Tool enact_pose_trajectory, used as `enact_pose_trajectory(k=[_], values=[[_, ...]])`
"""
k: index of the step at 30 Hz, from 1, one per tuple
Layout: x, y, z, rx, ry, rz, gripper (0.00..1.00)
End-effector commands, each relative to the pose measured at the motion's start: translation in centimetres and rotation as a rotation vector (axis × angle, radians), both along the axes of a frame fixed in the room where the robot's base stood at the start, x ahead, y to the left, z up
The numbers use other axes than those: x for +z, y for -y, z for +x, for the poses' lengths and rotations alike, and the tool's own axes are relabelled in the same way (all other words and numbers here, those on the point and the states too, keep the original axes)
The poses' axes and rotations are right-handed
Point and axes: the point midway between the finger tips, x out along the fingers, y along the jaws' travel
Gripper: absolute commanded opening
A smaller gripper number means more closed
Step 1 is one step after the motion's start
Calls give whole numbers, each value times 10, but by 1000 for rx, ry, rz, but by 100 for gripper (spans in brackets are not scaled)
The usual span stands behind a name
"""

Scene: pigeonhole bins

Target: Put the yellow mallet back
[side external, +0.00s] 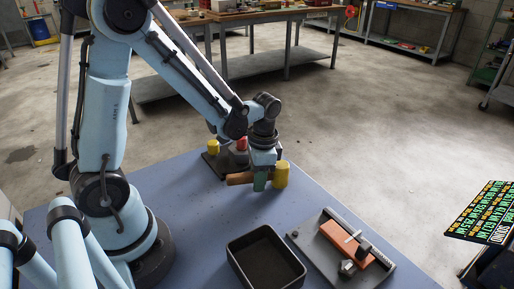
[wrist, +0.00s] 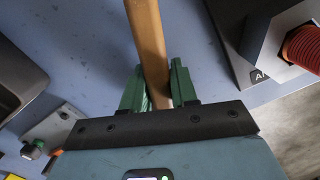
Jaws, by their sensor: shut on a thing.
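My gripper (side external: 261,182) is shut on the wooden handle of the yellow mallet (side external: 282,174), above the blue table. The mallet lies roughly level, with its yellow head to the right of the fingers and its brown handle reaching left. A dark stand (side external: 215,166) behind the gripper holds another yellow piece (side external: 212,146) and a red piece (side external: 242,143). My gripper partly hides the stand.
A black open tray (side external: 239,276) stands at the front of the table. Right of it is a grey plate (side external: 306,240) with an orange block (side external: 335,243) and metal clamps. In the wrist view a red ribbed piece (wrist: 303,48) is at the right.

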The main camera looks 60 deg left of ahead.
Motion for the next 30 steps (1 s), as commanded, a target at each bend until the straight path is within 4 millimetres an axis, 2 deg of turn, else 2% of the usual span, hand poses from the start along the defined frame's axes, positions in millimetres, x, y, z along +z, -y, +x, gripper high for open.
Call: enact_pose_trajectory(k=[18,19,20,30], values=[[-5,0,0,0,0,0,0],[-5,0,0,0,0,0,29],[-4,0,0,0,0,0,34],[-4,0,0,0,0,0,34]])
